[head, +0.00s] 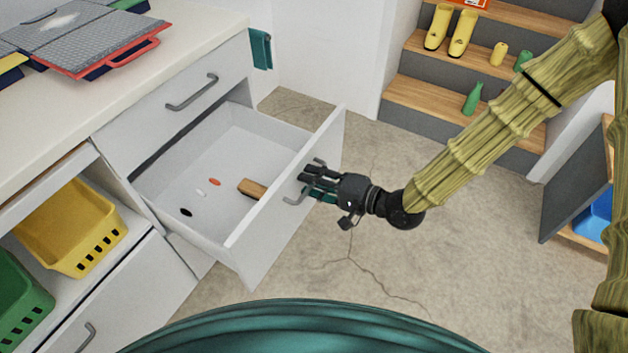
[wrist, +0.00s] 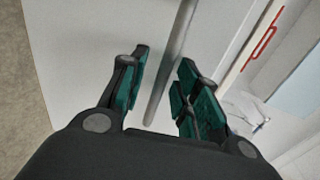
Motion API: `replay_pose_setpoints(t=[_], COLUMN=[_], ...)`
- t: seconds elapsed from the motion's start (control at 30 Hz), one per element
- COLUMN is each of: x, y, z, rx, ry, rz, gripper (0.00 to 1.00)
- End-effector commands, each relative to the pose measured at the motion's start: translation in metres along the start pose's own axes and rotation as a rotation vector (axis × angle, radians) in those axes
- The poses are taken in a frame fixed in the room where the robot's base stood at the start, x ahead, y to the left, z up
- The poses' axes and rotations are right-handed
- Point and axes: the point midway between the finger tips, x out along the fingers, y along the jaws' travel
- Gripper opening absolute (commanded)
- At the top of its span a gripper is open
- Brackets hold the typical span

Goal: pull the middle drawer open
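The middle drawer (head: 284,218) is pulled well out of the white cabinet, and its inside shows. Its grey bar handle (head: 293,200) is on the front panel; the handle also shows in the wrist view (wrist: 172,65). My gripper (head: 308,180) is at the outer side of this front. In the wrist view my gripper (wrist: 162,90) has its green-padded fingers apart, one on each side of the handle bar. Gaps show between the bar and the fingers, so it does not look clamped. Part of the handle is hidden behind the fingers in the head view.
A shut drawer (head: 192,92) is above. In the open drawer lie a wooden block (head: 252,188) and small red, white and black items. Yellow (head: 70,228) and green (head: 20,300) baskets stand at left. Steps (head: 430,100) are behind; floor (head: 400,265) right of the drawer is clear.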

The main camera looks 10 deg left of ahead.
Motion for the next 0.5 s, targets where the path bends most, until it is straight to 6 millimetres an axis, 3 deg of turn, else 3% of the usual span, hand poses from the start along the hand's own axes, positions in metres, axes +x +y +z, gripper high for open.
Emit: replay_pose_setpoints(t=[0.17, 0.5], x=[-0.009, -0.058], y=[0.000, 0.000], z=[0.000, -0.001], rx=[0.000, 0.001], ry=[0.001, 0.003], rz=[0.000, 0.000], gripper=[0.32, 0.32])
